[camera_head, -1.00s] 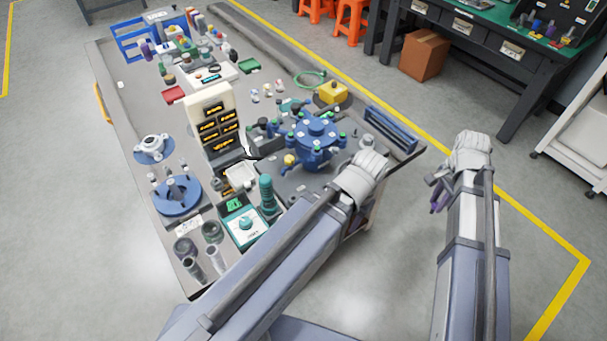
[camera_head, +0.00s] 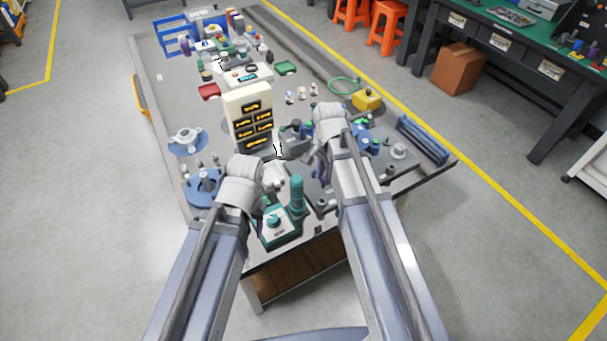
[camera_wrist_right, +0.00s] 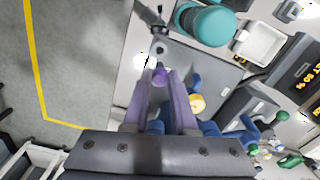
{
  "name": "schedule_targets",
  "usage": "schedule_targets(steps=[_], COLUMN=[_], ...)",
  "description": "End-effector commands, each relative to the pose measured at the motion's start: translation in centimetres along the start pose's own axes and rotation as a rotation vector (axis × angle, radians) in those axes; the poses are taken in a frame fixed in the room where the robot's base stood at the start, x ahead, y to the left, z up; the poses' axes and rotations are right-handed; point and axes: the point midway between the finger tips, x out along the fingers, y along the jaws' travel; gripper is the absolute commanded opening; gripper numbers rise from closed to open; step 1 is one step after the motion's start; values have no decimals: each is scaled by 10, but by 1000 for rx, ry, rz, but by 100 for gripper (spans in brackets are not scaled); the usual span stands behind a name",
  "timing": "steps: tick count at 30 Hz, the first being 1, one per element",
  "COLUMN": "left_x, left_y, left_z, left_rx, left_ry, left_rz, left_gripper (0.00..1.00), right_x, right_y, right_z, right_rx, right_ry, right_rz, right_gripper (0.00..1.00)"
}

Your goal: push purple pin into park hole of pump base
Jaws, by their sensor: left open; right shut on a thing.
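In the right wrist view, the purple pin (camera_wrist_right: 160,76) is between the tips of my right gripper (camera_wrist_right: 160,85), which is shut on it. A small round grey fitting with a dark centre (camera_wrist_right: 160,48) lies just beyond the pin on the grey pump base (camera_wrist_right: 205,62). I cannot tell whether the pin touches it. In the head view, my right gripper (camera_head: 321,170) points down over the base, and my wrist hides most of the blue pump (camera_head: 366,140). My left gripper (camera_head: 266,192) is open near the teal-topped device; its fingers are mostly hidden.
A teal ribbed cylinder (camera_head: 297,194) and a teal device with a dial (camera_head: 276,226) stand close to my left gripper. A cream drawer cabinet (camera_head: 248,117) stands behind. A white tray (camera_wrist_right: 262,42) is near the base. The table's front edge is close.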

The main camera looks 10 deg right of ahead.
Motion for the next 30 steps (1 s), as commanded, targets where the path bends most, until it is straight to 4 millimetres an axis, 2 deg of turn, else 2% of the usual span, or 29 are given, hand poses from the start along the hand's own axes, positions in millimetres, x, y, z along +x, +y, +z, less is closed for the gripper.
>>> schedule_targets(steps=[14,30], left_x=[4,42], left_y=[0,4], left_z=[0,-2], left_rx=[0,0], left_ry=[0,0], left_rz=[0,0], left_gripper=[50,50], right_x=[4,42], right_y=[1,1], right_z=[2,2], right_rx=[0,0], right_ry=[0,0], right_rz=[0,0], right_gripper=[0,0])
